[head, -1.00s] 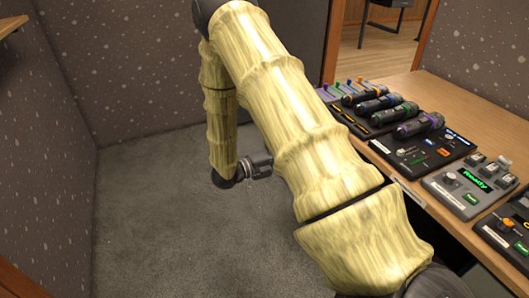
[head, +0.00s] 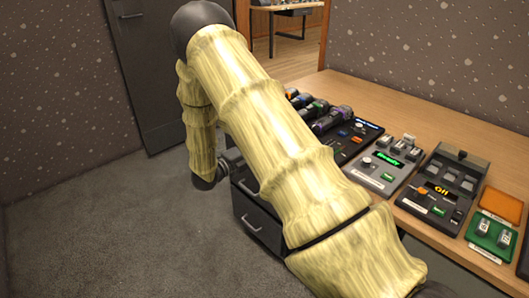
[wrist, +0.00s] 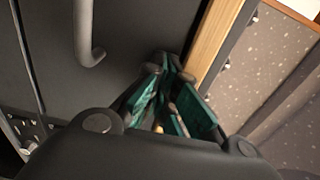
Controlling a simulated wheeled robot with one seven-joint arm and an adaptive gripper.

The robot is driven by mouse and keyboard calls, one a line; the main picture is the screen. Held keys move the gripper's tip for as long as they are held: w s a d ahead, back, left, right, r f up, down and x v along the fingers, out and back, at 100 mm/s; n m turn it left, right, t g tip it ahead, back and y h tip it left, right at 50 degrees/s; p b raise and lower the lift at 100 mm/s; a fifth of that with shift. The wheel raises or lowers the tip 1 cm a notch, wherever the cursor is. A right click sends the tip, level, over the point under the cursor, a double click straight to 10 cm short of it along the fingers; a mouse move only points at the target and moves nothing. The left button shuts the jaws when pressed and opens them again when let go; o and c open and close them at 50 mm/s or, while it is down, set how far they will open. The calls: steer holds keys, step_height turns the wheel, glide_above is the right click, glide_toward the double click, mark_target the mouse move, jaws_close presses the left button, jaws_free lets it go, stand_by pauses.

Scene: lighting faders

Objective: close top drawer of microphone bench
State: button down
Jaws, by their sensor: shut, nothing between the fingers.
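The microphone bench (head: 375,96) has a wooden top and dark grey drawers under it. In the head view, one drawer front (head: 258,222) with a curved handle shows below another dark front (head: 243,184) with a handle, partly behind my arm. How far the top drawer stands out is hidden. In the wrist view, a dark front (wrist: 130,35) with a grey bar handle (wrist: 88,35) fills the upper left. My gripper (wrist: 172,80) has teal pads and is shut and empty, close to this front and a wooden edge (wrist: 213,45). Contact cannot be told.
Several microphones (head: 322,115) and control boxes (head: 385,163) stand on the bench top. A green and orange unit (head: 492,228) is at the right. A dark door-like panel (head: 155,70) stands behind my arm. Grey carpet (head: 120,225) at the left is clear.

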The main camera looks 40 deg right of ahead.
steer(key=shift+d+r, duration=0.2)
steer(key=shift+d, duration=0.05)
steer(key=shift+a+f, duration=0.1)
steer(key=shift+a, duration=0.3)
steer(key=a, duration=1.3)
steer(key=shift+a, duration=0.35)
